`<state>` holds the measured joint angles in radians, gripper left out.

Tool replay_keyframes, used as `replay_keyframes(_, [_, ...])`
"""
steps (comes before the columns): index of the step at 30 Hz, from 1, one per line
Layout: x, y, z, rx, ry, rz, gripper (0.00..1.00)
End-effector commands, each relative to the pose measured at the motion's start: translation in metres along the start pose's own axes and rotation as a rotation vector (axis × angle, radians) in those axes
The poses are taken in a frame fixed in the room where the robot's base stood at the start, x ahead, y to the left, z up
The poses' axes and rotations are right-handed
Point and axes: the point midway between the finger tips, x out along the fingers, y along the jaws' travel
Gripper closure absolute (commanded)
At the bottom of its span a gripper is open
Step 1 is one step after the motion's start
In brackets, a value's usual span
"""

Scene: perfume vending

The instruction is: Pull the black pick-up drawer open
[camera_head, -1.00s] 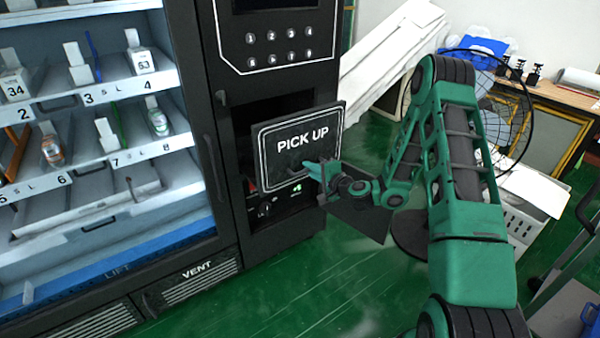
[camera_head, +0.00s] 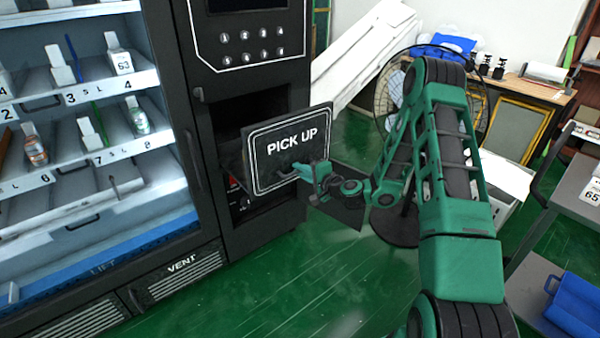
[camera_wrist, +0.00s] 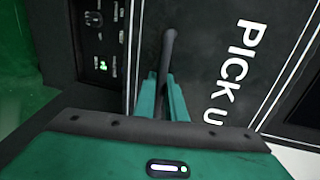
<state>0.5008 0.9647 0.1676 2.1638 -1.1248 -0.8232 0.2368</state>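The black pick-up drawer (camera_head: 262,172) has a "PICK UP" front and stands out from the vending machine, with dark space behind it. Its front also shows in the wrist view (camera_wrist: 205,55), where the lettering runs sideways. The dark bar handle (camera_wrist: 168,48) passes between the two green fingers of my gripper (camera_wrist: 164,95). The fingers are closed in around the bar, one on each side. In the head view my gripper (camera_head: 303,172) is at the lower middle of the drawer front. The drawer's inside is hidden by its front.
The vending machine (camera_head: 180,90) has goods shelves on the left and a keypad above the drawer. A fan (camera_head: 388,100) stands behind my arm. A grey cart (camera_head: 565,200) is at the right, with a blue item (camera_head: 575,305) low down. The green floor (camera_head: 290,290) before the machine is clear.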

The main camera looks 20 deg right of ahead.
Motion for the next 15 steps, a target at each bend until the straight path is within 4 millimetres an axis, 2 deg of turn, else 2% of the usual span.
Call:
replay_keyframes(1, [-0.0005, 0.0012, -0.0018, -0.002, 0.004, 0.002, 0.87])
replay_keyframes(2, [-0.0005, 0.0012, -0.0017, -0.002, 0.004, 0.002, 0.81])
replay_keyframes(11, [-0.0009, 0.0005, -0.0002, -0.001, 0.001, 0.001, 0.81])
replay_keyframes(15, [-0.0102, 0.0012, -0.0007, 0.001, 0.002, 0.003, 0.81])
